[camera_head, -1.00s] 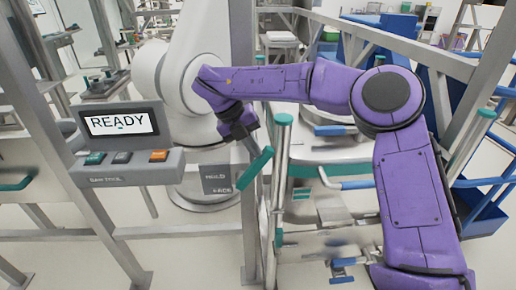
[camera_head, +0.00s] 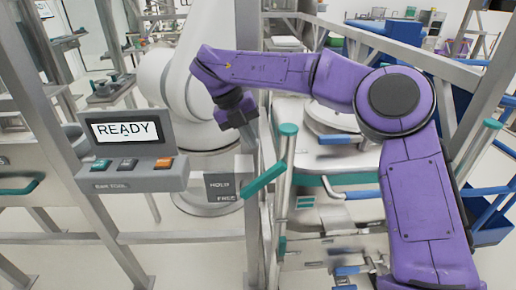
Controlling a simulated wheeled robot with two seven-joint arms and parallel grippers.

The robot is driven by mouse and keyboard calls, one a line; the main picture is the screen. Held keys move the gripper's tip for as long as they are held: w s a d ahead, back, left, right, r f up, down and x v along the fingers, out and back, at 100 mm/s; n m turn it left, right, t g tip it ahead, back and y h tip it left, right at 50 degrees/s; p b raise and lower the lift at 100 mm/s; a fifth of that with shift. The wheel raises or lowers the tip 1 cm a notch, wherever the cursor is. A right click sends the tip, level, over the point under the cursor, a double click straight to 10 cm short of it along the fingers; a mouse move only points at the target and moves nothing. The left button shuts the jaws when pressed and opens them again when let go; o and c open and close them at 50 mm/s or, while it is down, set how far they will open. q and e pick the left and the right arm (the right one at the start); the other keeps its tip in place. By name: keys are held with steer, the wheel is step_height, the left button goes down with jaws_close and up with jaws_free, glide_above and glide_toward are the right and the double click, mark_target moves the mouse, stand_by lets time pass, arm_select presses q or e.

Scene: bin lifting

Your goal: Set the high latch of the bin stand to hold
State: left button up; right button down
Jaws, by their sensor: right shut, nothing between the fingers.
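A teal latch handle (camera_head: 264,181) slants from lower left to upper right beside the bin stand's upright post (camera_head: 285,165). A dark plate (camera_head: 222,188) marked HOLD above FREE sits just left of it. The handle's lower left end lies beside the word FREE. My right gripper (camera_head: 238,118) is at the end of the purple arm, above the plate and handle. My left gripper is not in view.
A console (camera_head: 130,175) with a READY screen and several buttons stands at left on a grey frame. A white machine (camera_head: 175,75) stands behind my right gripper. Grey frame bars (camera_head: 395,58) and blue parts (camera_head: 490,220) crowd the right.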

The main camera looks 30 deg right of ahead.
mark_target(272, 170)
steer(key=s+d+v, duration=0.1)
steer(key=v, duration=0.4)
steer(key=w+a+f+g+h+p, duration=0.2)
steer(key=w+a+f+h+p, duration=0.1)
steer(key=a+h, duration=0.15)
steer(key=shift+y, duration=0.45)
steer(key=x, duration=1.3)
steer(key=shift+s, duration=0.25)
steer(key=shift+d+f, duration=0.15)
